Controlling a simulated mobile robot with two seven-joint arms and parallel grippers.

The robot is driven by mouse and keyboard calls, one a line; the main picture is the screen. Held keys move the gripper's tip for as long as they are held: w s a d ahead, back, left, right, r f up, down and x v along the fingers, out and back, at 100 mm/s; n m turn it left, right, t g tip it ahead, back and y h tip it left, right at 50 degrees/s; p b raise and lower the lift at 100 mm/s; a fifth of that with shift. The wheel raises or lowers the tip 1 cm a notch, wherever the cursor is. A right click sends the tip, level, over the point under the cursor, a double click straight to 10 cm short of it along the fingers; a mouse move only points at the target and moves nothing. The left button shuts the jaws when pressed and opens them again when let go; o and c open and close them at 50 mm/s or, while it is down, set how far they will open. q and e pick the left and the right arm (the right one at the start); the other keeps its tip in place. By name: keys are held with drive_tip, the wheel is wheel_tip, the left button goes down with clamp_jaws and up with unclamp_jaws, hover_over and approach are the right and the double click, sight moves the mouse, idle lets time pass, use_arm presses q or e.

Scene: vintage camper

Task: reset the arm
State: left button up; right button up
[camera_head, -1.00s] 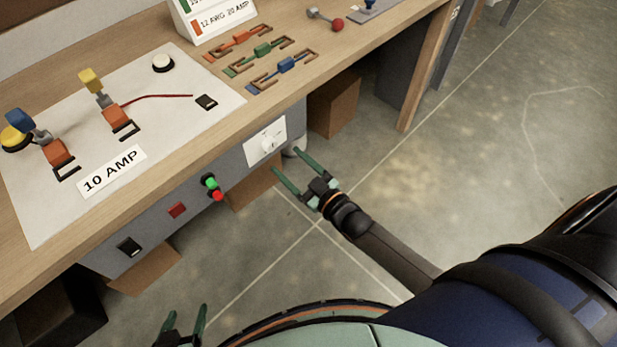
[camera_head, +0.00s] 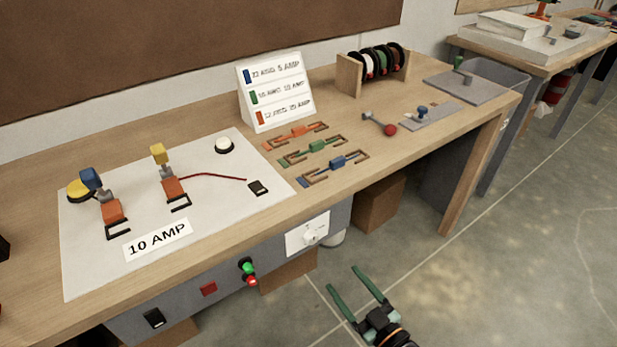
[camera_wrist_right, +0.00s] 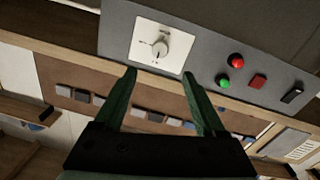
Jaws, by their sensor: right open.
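My right gripper (camera_head: 357,291) is open and empty, with two green fingers apart, low in front of the bench and over the floor. It also shows in the right wrist view (camera_wrist_right: 160,84), where its fingers point toward the grey panel (camera_wrist_right: 205,40) under the bench top, with the white dial plate (camera_wrist_right: 158,45) beyond the fingertips. In the head view the dial plate (camera_head: 307,235) is up and to the left of the gripper, apart from it. My left gripper is not in the head view now.
The wooden bench (camera_head: 400,165) holds a white board (camera_head: 100,262) with switches and a "10 AMP" label (camera_head: 158,240), wire pieces in orange, green and blue (camera_head: 336,168), and a wire sign (camera_head: 273,90). Brown boxes (camera_head: 380,204) stand below. Floor on the right (camera_head: 520,260) is clear.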

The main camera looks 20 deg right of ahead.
drive_tip(key=s+a+f+m+g+h+p, duration=0.1)
drive_tip(key=s+f+m+g, duration=0.1)
drive_tip(key=s, duration=0.4)
drive_tip(key=s+a+f+m+g+h+p, duration=0.1)
drive_tip(key=s+f+g+p, duration=0.1)
drive_tip(key=s+f+g, duration=0.2)
drive_tip(key=s+g, duration=0.1)
drive_tip(key=s, duration=0.2)
drive_tip(key=shift+f+m+g+h, duration=0.3)
drive_tip(key=shift+m+g+h, duration=0.1)
